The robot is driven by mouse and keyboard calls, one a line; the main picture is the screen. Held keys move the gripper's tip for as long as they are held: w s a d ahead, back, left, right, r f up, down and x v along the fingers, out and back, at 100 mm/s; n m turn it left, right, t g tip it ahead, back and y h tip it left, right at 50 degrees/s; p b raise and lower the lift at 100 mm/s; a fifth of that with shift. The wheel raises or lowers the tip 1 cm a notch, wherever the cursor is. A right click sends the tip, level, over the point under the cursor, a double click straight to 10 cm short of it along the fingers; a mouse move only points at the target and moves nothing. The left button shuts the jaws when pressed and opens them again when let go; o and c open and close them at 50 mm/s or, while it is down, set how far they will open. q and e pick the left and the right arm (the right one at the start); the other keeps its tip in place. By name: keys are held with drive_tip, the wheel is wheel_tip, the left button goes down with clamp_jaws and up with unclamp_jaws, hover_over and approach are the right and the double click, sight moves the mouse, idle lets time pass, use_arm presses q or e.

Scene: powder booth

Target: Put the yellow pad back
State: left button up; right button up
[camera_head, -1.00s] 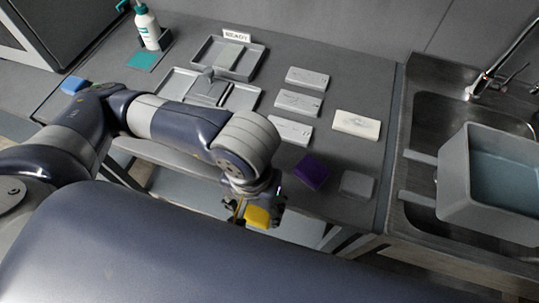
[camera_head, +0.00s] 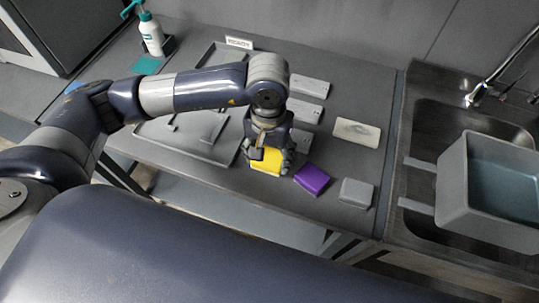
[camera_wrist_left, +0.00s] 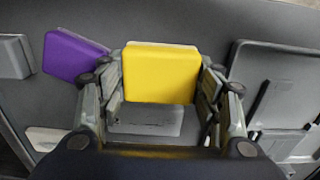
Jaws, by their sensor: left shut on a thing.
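The yellow pad (camera_head: 266,161) is in my left gripper (camera_head: 268,153), near the front edge of the table, left of the purple pad (camera_head: 312,179). In the left wrist view the yellow pad (camera_wrist_left: 160,72) sits between the two fingers of my left gripper (camera_wrist_left: 160,95), which is shut on it. The purple pad (camera_wrist_left: 72,56) shows beside it there. A grey pad (camera_head: 356,192) lies right of the purple one. I cannot tell whether the yellow pad touches the table. My right gripper is not in view.
Grey trays (camera_head: 165,135) lie to the left, partly behind my arm. A spray bottle (camera_head: 151,36) stands at the back left. A sink with a grey bin (camera_head: 453,185) is at the right.

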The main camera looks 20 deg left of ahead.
sight(269, 161)
use_arm(q)
drive_tip(key=shift+w+f+p, duration=0.1)
drive_tip(key=shift+w+p, duration=0.2)
drive_tip(key=shift+w, duration=0.05)
wheel_tip(269, 161, down, 2)
drive_tip(key=shift+f+p, duration=0.2)
drive_tip(key=shift+p, duration=0.5)
drive_tip(key=shift+f, duration=0.5)
drive_tip(key=shift+f, duration=0.1)
drive_tip(key=shift+f+b, duration=0.1)
drive_tip(key=shift+b, duration=0.2)
drive_tip(key=o, duration=1.1)
